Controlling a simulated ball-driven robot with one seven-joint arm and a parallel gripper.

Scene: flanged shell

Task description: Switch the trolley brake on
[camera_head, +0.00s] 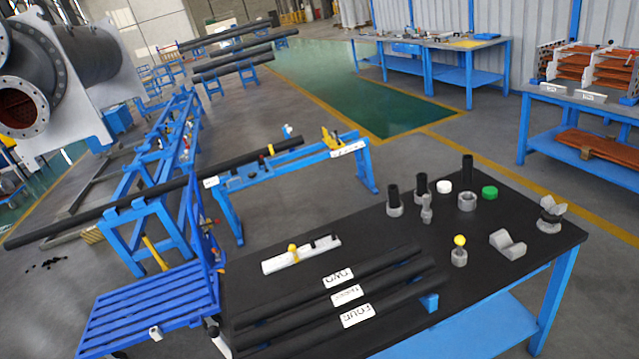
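A blue trolley (120,315) with a slatted deck stands on the floor at the lower left, left of the black-topped table. Its blue upright handle frame (203,255) rises at its right rear. A small pale tab (155,333) sits at the deck's front edge and may be the brake; I cannot tell whether it is on or off. A dark wheel-like part with a white piece (215,335) shows at the deck's right corner, partly hidden by the table. My gripper is not in view.
The black-topped table (530,240) holds labelled dark pipes (340,290), a white fixture (300,255) and several fittings. A blue stand (150,225) carrying a long pipe (100,215) is close behind the trolley. A yellow bar (156,253) leans there.

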